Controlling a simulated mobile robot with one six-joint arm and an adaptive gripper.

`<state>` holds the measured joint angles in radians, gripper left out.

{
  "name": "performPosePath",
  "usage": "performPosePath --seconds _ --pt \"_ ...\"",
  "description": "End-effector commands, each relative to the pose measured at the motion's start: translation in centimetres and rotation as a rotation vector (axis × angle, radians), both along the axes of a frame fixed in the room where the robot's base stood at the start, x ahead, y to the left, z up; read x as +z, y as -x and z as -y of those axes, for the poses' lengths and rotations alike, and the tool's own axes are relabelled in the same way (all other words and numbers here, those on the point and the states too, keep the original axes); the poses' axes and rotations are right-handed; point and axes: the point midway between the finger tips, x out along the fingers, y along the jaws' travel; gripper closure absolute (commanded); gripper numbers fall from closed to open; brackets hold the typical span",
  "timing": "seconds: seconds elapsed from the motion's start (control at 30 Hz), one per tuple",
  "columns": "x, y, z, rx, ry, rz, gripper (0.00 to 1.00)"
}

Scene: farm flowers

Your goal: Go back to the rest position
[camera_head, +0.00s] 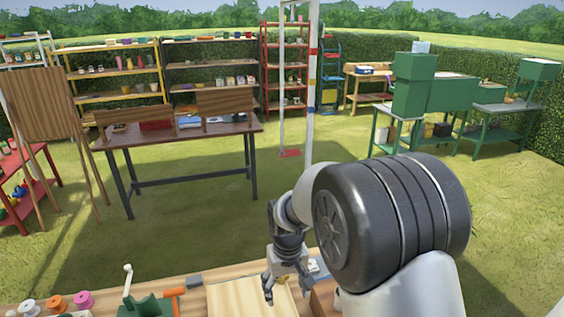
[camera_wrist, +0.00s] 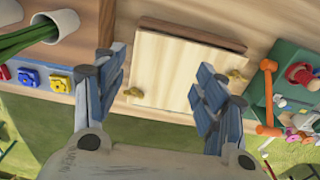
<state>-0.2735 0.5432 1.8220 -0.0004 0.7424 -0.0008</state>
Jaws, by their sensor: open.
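My gripper (camera_head: 286,288) hangs over the front workbench (camera_head: 196,283) at the bottom of the head view. In the wrist view my gripper (camera_wrist: 160,95) shows its two fingers wide apart with nothing between them. Beneath it lies a pale wooden board (camera_wrist: 178,72) with brass-coloured wing nuts (camera_wrist: 236,75) near two corners. The board (camera_head: 240,300) also shows in the head view, partly cut off by the frame edge. My arm hides the right part of the bench in the head view.
A green tool with a crank (camera_head: 146,303), an orange-headed hammer (camera_wrist: 268,100) and coloured spools (camera_head: 83,299) are beside the board. A white pot with green stems (camera_wrist: 55,25) stands at the wrist view's left. Grass lies open before a dark table (camera_head: 190,133).

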Motion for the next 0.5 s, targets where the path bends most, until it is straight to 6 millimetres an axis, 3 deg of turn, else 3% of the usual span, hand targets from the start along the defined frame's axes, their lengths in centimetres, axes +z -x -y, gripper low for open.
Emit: performPosePath --seconds 0.27,0.37,0.5 --pt "5.7 2.5 2.8 -0.046 -0.016 0.061 0.35" --pt "8.1 4.2 4.2 -0.069 -0.023 0.093 0.35" --pt "11.8 8.0 6.7 -0.112 -0.034 0.152 0.35"
